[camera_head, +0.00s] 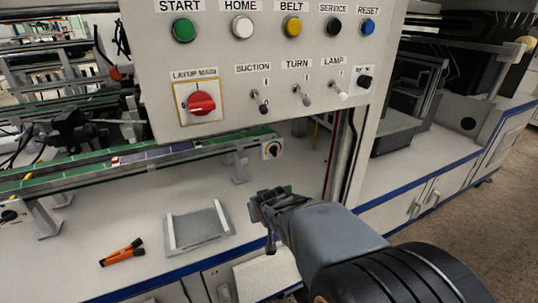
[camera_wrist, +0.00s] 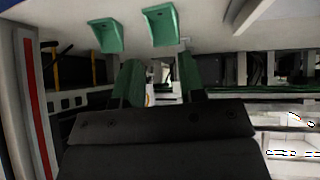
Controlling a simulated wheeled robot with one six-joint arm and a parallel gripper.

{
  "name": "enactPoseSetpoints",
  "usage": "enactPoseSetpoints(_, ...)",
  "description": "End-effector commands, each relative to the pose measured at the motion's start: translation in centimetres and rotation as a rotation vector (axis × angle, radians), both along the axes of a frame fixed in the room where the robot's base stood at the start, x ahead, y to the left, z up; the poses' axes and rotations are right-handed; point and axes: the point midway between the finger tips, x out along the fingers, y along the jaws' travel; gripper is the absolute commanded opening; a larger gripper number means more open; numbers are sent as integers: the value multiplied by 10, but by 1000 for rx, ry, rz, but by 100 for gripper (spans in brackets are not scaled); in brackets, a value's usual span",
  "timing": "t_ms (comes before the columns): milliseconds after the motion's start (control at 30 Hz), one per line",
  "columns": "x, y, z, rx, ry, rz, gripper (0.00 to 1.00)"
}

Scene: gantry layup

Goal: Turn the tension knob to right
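A small round knob on a pale square plate (camera_head: 272,149) sits at the right end of the green-edged conveyor rail, below the control panel. I can read no tension label on it, and its pointer direction is too small to tell. My gripper (camera_head: 268,203) is below this knob in the head view, in front of the bench and apart from the knob. In the wrist view my gripper's two green fingers (camera_wrist: 159,82) stand apart with a gap between them. The gripper is open and appears empty. I cannot make out the knob in the wrist view.
The control panel (camera_head: 225,75) overhangs above, with several buttons, toggle switches and a red rotary switch (camera_head: 201,104). A grey tray (camera_head: 198,230) and orange-and-black tools (camera_head: 122,252) lie on the bench at left. A panel post (camera_head: 350,150) stands right of the knob.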

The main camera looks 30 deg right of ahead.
Motion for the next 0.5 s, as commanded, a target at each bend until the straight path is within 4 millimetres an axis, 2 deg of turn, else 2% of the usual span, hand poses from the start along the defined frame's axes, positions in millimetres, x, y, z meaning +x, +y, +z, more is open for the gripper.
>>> enactPoseSetpoints(33,9,-25,4,-19,-79,-36,37)
enactPoseSetpoints(200,33,-82,21,-36,-380,-44,37)
enactPoseSetpoints(300,35,-102,29,-17,-531,-20,37)
enactPoseSetpoints(500,26,-123,41,59,-750,39,37)
